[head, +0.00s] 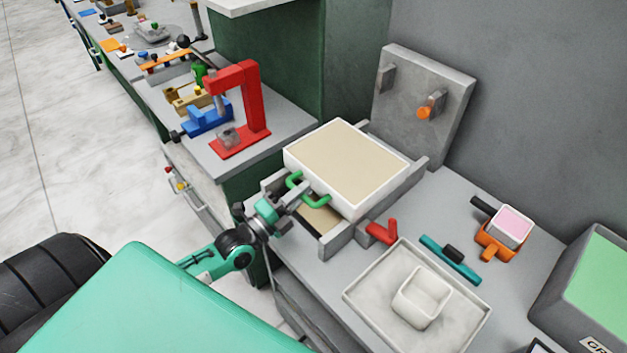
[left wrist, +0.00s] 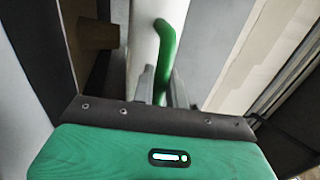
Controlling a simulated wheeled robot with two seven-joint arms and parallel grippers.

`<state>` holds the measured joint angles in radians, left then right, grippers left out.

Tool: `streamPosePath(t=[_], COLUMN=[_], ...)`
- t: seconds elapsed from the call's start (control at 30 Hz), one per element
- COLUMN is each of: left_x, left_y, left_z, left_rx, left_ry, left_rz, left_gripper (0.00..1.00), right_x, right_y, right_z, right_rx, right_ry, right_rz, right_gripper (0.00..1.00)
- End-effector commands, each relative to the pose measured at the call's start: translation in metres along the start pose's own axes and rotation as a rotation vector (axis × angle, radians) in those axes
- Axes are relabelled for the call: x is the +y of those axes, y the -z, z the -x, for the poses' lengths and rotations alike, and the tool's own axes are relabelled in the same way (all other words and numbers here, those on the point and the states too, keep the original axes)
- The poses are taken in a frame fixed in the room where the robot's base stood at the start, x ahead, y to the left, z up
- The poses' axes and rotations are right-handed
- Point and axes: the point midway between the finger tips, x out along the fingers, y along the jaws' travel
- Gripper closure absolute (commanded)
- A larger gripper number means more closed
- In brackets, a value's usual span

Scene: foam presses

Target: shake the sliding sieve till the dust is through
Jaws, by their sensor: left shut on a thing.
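The sliding sieve (head: 347,165) is a white-rimmed box with a flat beige surface. It sits on grey rails (head: 345,236) on the bench, with a beige surface partly showing below its front edge. A green handle (head: 311,194) is on the sieve's front side. My left gripper (head: 294,199) is shut on this green handle. In the left wrist view the green handle (left wrist: 165,60) stands between the two fingers, beside the white sieve wall (left wrist: 142,45). My right gripper is not in view.
A white tray (head: 366,285) with a small white cup (head: 421,298) stands right of the sieve. A red piece (head: 382,232), a teal tool (head: 449,259) and an orange holder with a pink-filled cup (head: 511,226) lie nearby. A red press (head: 250,105) stands left.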

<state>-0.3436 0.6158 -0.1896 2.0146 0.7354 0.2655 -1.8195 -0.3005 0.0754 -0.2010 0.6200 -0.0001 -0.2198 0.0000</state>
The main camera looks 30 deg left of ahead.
Motion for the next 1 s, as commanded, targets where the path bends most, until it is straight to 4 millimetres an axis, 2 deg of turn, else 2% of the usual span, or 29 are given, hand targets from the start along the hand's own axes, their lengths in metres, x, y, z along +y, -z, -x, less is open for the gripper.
streamPosePath(t=[0.1, 0.2, 0.53, 0.57, 0.63, 0.67, 1.0], left_x=[-0.002, -0.004, -0.003, -0.003, -0.003, -0.004, -0.004], left_y=[0.000, 0.000, 0.001, 0.001, 0.001, 0.001, 0.000], left_z=[0.015, 0.020, 0.022, 0.022, 0.022, 0.022, 0.021], left_rx=[0.001, 0.002, 0.003, 0.003, 0.003, 0.003, 0.002], left_ry=[-0.006, -0.004, -0.003, -0.003, -0.003, -0.002, -0.001], left_rz=[0.001, 0.001, 0.001, 0.001, 0.001, 0.001, 0.001], left_gripper=[1.00, 1.00, 1.00, 0.84, 0.70, 0.67, 0.67], right_x=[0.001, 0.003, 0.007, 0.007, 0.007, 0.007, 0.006], right_y=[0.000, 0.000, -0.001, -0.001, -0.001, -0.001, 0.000], right_z=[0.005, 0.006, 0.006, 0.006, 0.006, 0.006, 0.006], right_rx=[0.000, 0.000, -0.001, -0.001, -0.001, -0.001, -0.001], right_ry=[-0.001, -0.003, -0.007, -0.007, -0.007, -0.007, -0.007], right_rz=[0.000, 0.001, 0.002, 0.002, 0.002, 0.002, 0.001], right_gripper=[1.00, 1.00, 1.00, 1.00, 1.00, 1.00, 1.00])
